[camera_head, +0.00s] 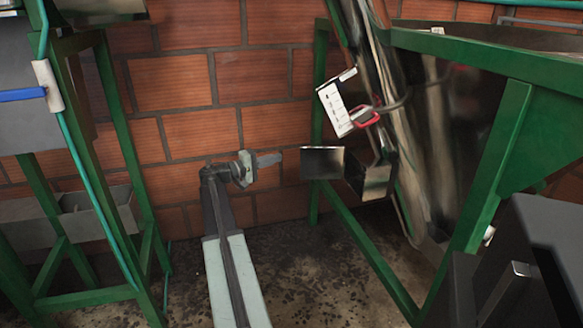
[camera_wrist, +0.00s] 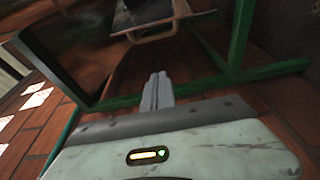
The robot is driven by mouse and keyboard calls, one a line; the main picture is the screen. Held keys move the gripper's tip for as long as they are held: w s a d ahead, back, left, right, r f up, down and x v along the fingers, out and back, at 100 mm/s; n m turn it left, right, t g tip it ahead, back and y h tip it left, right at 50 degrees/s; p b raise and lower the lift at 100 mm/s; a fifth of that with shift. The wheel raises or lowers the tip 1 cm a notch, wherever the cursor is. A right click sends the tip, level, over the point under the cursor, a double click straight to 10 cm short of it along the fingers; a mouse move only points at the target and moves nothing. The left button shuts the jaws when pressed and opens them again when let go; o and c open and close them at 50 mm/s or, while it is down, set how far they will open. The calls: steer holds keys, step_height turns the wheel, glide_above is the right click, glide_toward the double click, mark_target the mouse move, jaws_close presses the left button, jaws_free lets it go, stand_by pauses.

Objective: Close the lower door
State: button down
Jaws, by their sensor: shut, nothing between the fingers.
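The lower door (camera_head: 323,163) looks like a small metal flap, standing open to the left of the dark square outlet (camera_head: 371,178) low on the slanted elevator tube. My gripper (camera_head: 277,158) is just left of the flap at about its height, with a small visible gap. Its fingers are together and empty. In the wrist view my gripper (camera_wrist: 158,76) points up the picture with its fingers closed. A metal-rimmed part (camera_wrist: 150,32) shows beyond the fingertips there; I cannot tell whether it is the door or the outlet.
A green frame (camera_head: 370,255) stands below and around the tube, with a green hopper (camera_head: 545,135) at right. A red handle (camera_head: 365,116) and white label (camera_head: 334,108) sit above the outlet. Another green stand (camera_head: 120,150) is at left. A brick wall (camera_head: 270,80) is behind.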

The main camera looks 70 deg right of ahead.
mark_target(316, 163)
steer(key=s+d, duration=0.4)
steer(key=s, duration=0.3)
steer(key=shift+s+d, duration=0.25)
steer(key=shift+s, duration=0.05)
